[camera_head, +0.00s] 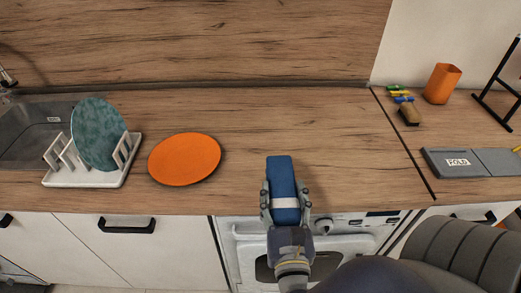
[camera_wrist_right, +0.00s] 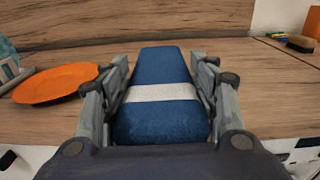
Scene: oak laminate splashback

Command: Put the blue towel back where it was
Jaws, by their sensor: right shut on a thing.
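A folded blue towel with a white stripe (camera_head: 282,176) is in my right gripper (camera_head: 286,199), at the front edge of the wooden counter. In the right wrist view the towel (camera_wrist_right: 160,72) lies lengthwise between the two fingers of the gripper (camera_wrist_right: 158,88), which are shut on its sides. Its far end points toward the back of the counter. Whether the towel touches the counter top is hard to tell. My left gripper is not in view.
An orange plate (camera_head: 185,158) lies left of the towel. A white rack (camera_head: 84,178) holds a teal plate (camera_head: 98,135) beside the sink (camera_head: 30,125). The counter's middle is clear.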

